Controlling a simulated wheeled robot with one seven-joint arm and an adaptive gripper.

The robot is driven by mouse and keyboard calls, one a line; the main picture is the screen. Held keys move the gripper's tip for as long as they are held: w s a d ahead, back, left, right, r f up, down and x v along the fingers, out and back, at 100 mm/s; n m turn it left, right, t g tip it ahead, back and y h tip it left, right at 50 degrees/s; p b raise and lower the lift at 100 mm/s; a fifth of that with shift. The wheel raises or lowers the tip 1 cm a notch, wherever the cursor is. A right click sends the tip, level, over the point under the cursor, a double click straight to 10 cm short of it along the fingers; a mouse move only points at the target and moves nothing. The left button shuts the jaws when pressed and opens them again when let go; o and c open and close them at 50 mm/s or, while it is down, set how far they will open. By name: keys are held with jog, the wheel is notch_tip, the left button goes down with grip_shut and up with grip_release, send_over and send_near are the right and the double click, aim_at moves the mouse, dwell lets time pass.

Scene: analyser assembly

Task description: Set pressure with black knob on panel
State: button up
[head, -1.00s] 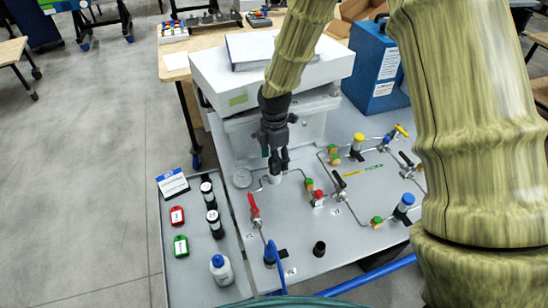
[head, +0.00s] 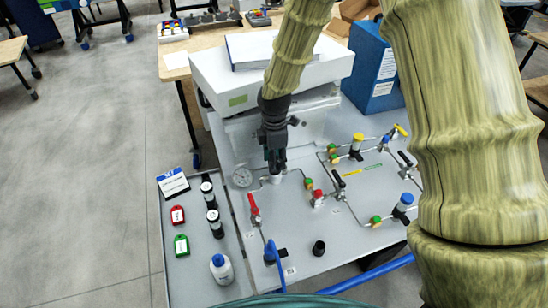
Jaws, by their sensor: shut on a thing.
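My gripper (head: 276,158) points down at the back left of the grey panel (head: 290,222). Its fingers are shut on the top of a regulator (head: 276,179) beside a round pressure gauge (head: 242,177). The fingers hide the black knob there, so its setting cannot be seen. The pale lower body of the regulator shows just below the fingertips. The gauge face is too small to read.
A red-handled valve (head: 254,207) stands in front of the regulator. Pipes with a red knob (head: 318,197), a yellow knob (head: 358,140) and a blue knob (head: 404,201) run to the right. A black cap (head: 319,247) stands in front. A white housing (head: 262,75) rises behind.

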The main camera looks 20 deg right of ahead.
jog(key=shift+m, duration=0.9)
jog(key=o, duration=1)
notch_tip(320, 180, up, 12)
